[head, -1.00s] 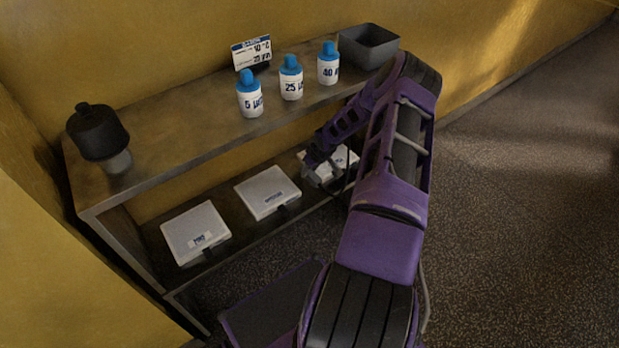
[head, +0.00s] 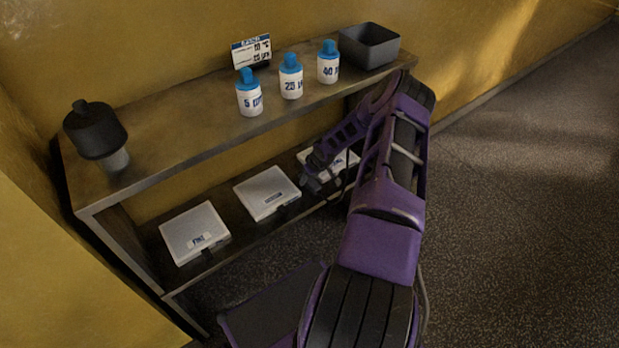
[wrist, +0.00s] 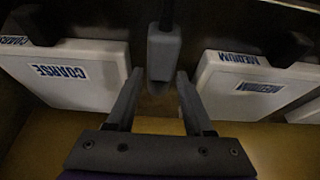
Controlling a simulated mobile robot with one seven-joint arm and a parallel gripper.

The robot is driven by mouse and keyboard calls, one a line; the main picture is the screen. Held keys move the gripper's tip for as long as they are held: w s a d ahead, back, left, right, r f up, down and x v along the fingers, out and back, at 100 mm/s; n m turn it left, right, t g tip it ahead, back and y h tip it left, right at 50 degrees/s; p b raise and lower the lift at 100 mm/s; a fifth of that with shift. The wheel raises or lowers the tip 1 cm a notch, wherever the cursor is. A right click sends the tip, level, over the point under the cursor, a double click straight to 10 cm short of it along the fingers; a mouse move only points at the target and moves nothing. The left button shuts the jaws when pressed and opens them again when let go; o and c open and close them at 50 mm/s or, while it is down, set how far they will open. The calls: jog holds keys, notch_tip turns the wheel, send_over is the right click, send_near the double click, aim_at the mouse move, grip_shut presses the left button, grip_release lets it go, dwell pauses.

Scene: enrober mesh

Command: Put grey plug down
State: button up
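The grey plug (wrist: 163,54) shows in the wrist view with a dark cable running up from it. It is between the two fingertips of my gripper (wrist: 159,75) and mostly beyond them. The fingers are apart, and a narrow gap shows on the plug's left; contact on the right is unclear. The plug is over the gap between the white COARSE box (wrist: 75,75) and the white MEDIUM box (wrist: 255,85). I cannot tell whether it rests on the shelf. In the head view my gripper (head: 313,183) is at the lower shelf (head: 232,232), and the plug is not clearly visible.
The MEDIUM box (head: 267,192) and another white box (head: 195,233) stand left of my gripper. The upper shelf (head: 190,135) overhangs them. It carries several blue-capped bottles (head: 291,82), a grey bin (head: 369,47), a sign (head: 251,52) and a black-topped object (head: 95,130).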

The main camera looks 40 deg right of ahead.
jog(key=shift+r, duration=0.25)
jog(key=p+v, duration=0.2)
jog(key=v, duration=0.9)
jog(key=shift+s+r, duration=0.15)
jog(key=shift+r, duration=0.25)
